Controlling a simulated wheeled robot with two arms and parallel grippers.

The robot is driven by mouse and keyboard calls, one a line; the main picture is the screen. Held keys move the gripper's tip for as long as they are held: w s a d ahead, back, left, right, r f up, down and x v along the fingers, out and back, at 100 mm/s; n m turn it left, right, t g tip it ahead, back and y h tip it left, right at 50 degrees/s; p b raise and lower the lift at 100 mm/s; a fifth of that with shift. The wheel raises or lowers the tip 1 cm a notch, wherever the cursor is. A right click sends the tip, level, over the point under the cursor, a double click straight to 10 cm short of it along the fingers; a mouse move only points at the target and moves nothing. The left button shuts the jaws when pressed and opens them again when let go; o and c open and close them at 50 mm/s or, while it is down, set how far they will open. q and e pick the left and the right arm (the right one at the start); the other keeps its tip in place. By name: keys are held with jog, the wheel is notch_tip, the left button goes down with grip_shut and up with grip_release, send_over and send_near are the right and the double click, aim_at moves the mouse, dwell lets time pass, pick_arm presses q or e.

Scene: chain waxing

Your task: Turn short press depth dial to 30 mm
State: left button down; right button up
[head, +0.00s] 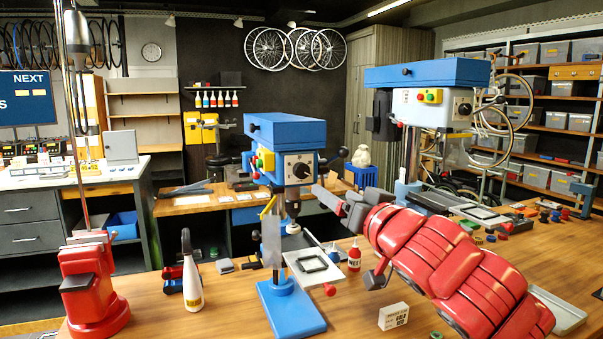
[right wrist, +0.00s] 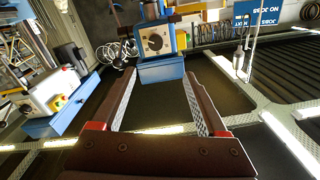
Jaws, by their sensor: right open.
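The short press (head: 285,135) is the smaller blue drill press in the middle of the head view. Its round black dial (head: 301,170) sits on a pale front plate beside coloured buttons. The dial also shows in the right wrist view (right wrist: 155,42), where the press appears upside down. The dial's setting is too small to read. My right gripper (head: 334,190) is open and empty, just right of the press head. In the right wrist view its fingers (right wrist: 160,73) are wide apart, with the dial beyond the tips and apart from them. My left gripper is not in view.
A taller blue press (head: 425,73) stands to the right with its own dial (head: 464,109). A red vise (head: 95,285), a white bottle (head: 191,280), a red bottle (head: 354,258) and a small white box (head: 394,316) stand on the wooden bench (head: 235,310). The short press's handle (head: 342,153) sticks out right.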

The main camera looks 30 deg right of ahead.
jog(key=p, duration=0.9)
send_near(303, 172)
jog(key=p+x, duration=0.3)
jog(key=x, duration=0.3)
jog(key=shift+w+r, duration=0.2)
jog(key=shift+w, duration=0.15)
jog(key=shift+w+d+f+h, duration=0.2)
jog(key=shift+w+h, duration=0.1)
jog(key=shift+w, duration=0.4)
grip_shut()
